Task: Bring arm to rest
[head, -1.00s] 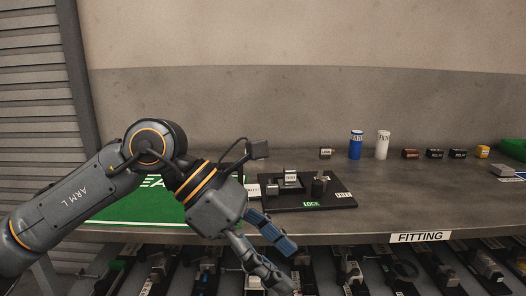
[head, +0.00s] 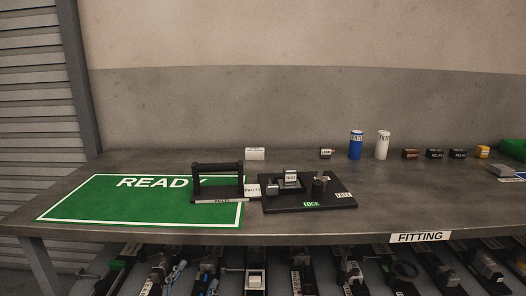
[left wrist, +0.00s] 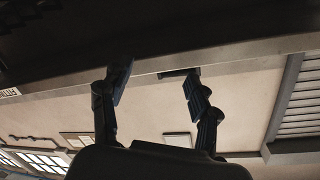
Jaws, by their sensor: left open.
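My left gripper (left wrist: 157,74) shows only in the left wrist view. Its two dark fingers are spread apart with nothing between them. It is out of the head view. In the wrist view it is near a dark, long edge that crosses the upper part of the picture, with a pale wall or ceiling behind. My right gripper is in neither view.
Blue (head: 356,146) and white (head: 382,146) cylinders stand behind. Several parts fill the shelf below.

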